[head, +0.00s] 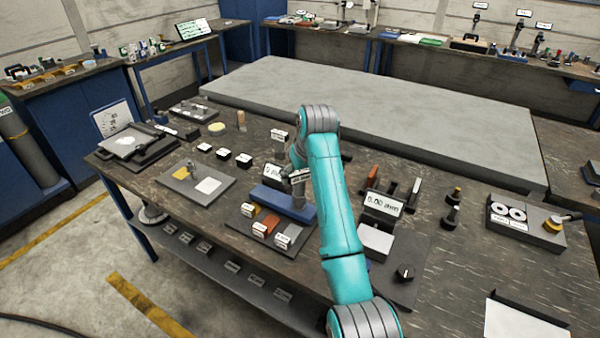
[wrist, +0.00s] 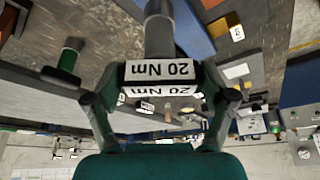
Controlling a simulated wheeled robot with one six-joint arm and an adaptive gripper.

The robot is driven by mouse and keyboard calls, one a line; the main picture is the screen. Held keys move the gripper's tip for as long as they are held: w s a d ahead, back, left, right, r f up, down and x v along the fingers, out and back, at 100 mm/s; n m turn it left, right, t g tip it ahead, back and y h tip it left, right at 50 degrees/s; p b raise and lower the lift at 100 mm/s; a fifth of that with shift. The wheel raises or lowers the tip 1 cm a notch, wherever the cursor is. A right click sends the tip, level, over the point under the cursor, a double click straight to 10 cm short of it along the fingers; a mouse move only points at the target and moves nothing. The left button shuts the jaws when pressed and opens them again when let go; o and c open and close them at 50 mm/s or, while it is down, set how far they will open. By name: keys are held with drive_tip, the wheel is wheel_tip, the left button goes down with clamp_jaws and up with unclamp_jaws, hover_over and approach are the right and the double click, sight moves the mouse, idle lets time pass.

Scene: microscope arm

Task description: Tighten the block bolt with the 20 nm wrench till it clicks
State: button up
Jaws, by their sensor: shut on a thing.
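My gripper (head: 298,172) is shut on the 20 Nm wrench. In the wrist view its two fingers (wrist: 160,80) close on the wrench's black body, which carries white "20 Nm" labels (wrist: 158,68). The wrench's grey cylinder (wrist: 159,30) points away from the gripper. In the head view, the wrench's grey lower part (head: 298,193) stands roughly upright over the right part of the blue block (head: 268,197). The block also shows in the wrist view (wrist: 188,28). The block bolt is hidden, so I cannot tell whether the wrench touches it.
A white display (head: 275,171) stands behind the block. Labelled orange, red and grey pieces (head: 267,226) lie in front. A display stand (head: 382,205) and a plate with a black knob (head: 404,273) are right of my arm. Small black labelled blocks (head: 224,153) stand left.

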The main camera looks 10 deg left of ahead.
drive_tip(key=shift+f, duration=0.9)
idle(0.3)
drive_tip(key=m+h, duration=0.1)
drive_tip(key=m, duration=0.1)
drive_tip(key=shift+a+m, duration=0.1)
drive_tip(key=shift+m, duration=0.2)
drive_tip(key=shift+m+t, duration=0.3)
drive_tip(key=shift+m, duration=0.4)
drive_tip(key=m+h, duration=0.1)
drive_tip(key=m, duration=0.1)
drive_tip(key=shift+a+m+h, duration=0.1)
drive_tip(key=shift+m+h, duration=0.2)
drive_tip(key=shift+m, duration=0.7)
